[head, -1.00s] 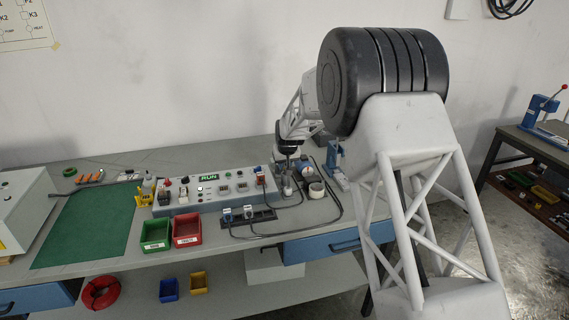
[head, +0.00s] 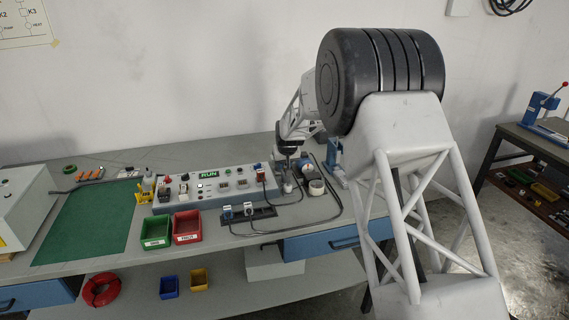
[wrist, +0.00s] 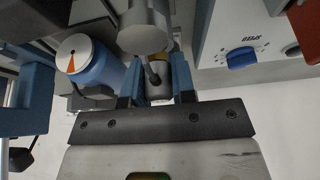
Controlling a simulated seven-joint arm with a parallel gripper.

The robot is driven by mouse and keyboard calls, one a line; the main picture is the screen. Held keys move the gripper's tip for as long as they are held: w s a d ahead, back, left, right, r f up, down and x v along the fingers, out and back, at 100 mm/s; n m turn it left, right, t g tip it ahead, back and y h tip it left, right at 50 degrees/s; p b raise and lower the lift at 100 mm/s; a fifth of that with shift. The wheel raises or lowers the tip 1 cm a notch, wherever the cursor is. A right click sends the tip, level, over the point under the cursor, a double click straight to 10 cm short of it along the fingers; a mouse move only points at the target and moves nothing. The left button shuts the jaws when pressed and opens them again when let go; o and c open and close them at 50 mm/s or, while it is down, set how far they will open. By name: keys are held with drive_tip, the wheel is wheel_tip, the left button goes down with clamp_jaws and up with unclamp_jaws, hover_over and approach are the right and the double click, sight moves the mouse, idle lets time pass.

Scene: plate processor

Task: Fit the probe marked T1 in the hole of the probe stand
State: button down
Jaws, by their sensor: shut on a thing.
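My gripper (head: 288,158) is low over the bench at the right end of the control panel, small and dark in the head view. In the wrist view its blue fingers (wrist: 155,88) are shut on a short pale cylinder (wrist: 158,91), which I take for the probe. No T1 mark is readable. A grey cylinder with a thin bent stem (wrist: 145,30) overlaps it from above. A small pale upright thing (head: 287,188) stands below the gripper in the head view. I cannot tell whether it is the probe stand, and no hole shows.
The control panel (head: 180,201) is left of the gripper; its blue knob (wrist: 242,57) is close by in the wrist view. A blue cylinder with a white top (wrist: 75,52) stands left there. A white ring-shaped thing (head: 316,187) and black cables lie right. The green mat (head: 85,222) is clear.

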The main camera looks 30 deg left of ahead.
drive_tip(key=c, duration=0.9)
unclamp_jaws()
drive_tip(key=shift+o, duration=0.2)
drive_tip(key=v, duration=0.8)
